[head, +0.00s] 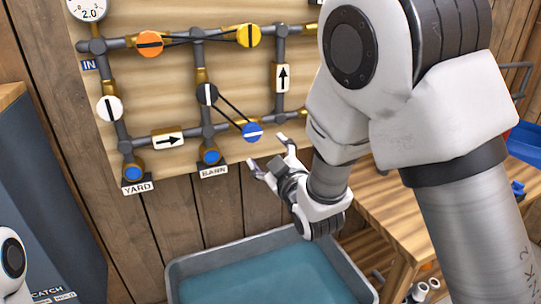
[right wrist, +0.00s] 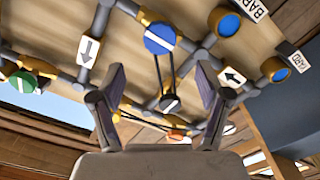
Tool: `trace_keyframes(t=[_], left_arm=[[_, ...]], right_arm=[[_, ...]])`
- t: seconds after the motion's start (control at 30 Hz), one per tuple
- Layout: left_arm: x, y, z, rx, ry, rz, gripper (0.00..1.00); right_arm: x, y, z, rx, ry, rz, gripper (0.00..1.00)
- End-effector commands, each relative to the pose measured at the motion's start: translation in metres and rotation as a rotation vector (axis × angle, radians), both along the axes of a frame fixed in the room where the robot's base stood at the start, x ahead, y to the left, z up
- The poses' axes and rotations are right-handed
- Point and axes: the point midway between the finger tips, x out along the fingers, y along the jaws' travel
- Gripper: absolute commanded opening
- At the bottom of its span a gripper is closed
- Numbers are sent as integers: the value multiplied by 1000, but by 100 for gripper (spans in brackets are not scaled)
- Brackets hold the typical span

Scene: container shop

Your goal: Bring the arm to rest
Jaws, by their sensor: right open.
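My right arm reaches in from the upper right of the head view, its upper links large in the foreground. My right gripper (head: 268,154) is open, with nothing seen between its fingers. In the head view it appears just below the blue round handle (head: 252,131) of the pipe panel. In the right wrist view the two fingers (right wrist: 160,98) stand wide apart, with the blue handle (right wrist: 160,38) beyond them and above. Whether a finger touches the panel cannot be told. My left gripper is not in view.
The wooden pipe panel (head: 240,85) carries orange, yellow, white and black handles, a gauge (head: 88,8) and YARD and BARN labels. Below is a grey tub (head: 176,275) of blue water. A wooden table (head: 400,205) is at right, a dark cabinet (head: 40,190) at left.

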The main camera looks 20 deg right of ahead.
Motion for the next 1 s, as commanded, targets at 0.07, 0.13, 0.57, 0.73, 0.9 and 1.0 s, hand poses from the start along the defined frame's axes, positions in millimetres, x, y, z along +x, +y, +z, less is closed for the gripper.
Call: trace_keyframes(t=[0.07, 0.13, 0.57, 0.73, 0.9, 1.0], left_arm=[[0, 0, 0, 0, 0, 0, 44], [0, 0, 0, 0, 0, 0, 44], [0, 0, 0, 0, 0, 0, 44], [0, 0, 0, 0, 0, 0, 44], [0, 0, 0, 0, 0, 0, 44], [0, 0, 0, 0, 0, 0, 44]], right_arm=[[-10, 0, 0, -1, 0, 0, 76], [-15, -1, 0, -1, 1, -1, 76], [-15, -1, -1, 0, 1, 0, 76], [-17, -4, -55, 9, 104, -7, 76], [-51, -19, -192, 48, 389, -43, 76], [-94, -28, -273, 92, 604, -78, 76]])
